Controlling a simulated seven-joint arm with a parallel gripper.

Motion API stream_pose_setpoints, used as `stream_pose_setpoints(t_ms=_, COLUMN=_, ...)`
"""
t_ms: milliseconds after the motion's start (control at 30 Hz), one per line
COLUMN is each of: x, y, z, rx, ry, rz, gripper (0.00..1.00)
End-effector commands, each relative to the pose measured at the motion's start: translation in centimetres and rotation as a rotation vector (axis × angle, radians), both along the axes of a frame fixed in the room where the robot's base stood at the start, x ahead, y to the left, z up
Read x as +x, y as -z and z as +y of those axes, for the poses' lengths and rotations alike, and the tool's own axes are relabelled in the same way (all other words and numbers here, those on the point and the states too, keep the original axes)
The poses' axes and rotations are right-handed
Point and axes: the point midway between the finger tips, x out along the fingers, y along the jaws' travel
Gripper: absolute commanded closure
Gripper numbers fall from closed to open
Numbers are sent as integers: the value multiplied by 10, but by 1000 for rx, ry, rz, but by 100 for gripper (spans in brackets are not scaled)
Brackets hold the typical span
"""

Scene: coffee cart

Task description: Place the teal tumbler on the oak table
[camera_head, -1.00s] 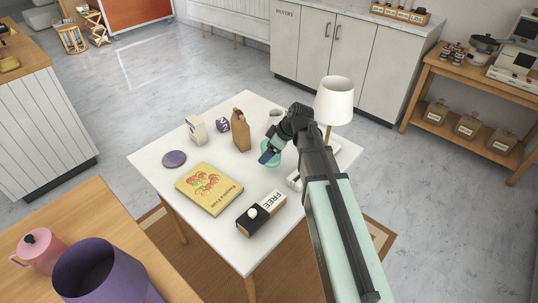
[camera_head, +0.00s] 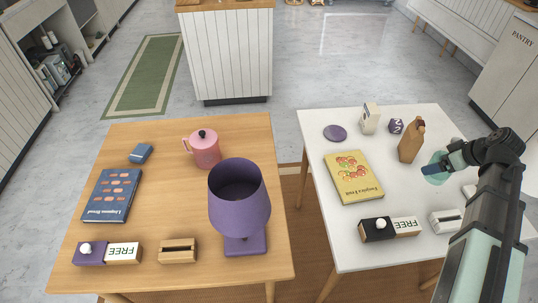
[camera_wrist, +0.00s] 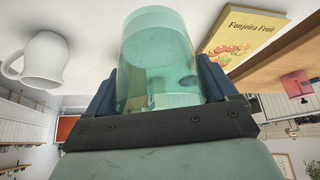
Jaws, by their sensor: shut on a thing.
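The teal tumbler (camera_head: 436,176) is see-through and at the right side of the white table, partly hidden by my gripper (camera_head: 432,168). In the wrist view the tumbler (camera_wrist: 160,60) fills the space between the two blue fingers of my gripper (camera_wrist: 160,88), which are shut on it. I cannot tell whether its base touches the white table. The oak table (camera_head: 150,215) stands to the left, apart from my gripper, across a narrow gap.

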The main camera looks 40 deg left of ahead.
Motion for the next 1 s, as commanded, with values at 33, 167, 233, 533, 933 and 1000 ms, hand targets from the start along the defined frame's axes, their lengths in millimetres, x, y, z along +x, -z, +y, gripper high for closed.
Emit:
stream_pose_setpoints(t_ms=33, x=0, y=-1, z=3, rx=1, ry=-4, rz=0, gripper=55)
stream_pose_setpoints(t_ms=167, x=-4, y=-1, z=19, rx=1, ry=-28, rz=0, gripper=55)
stream_pose_setpoints(t_ms=233, x=-7, y=-1, z=33, rx=1, ry=-50, rz=0, gripper=55)
stream_pose_setpoints(t_ms=533, x=-33, y=0, z=116, rx=0, ry=-178, rz=1, gripper=55)
stream_pose_setpoints(t_ms=933, x=-76, y=1, z=227, rx=0, ry=-352, rz=4, gripper=55)
stream_pose_setpoints(t_ms=1000, x=-85, y=1, z=246, rx=0, ry=-383, rz=5, gripper=55)
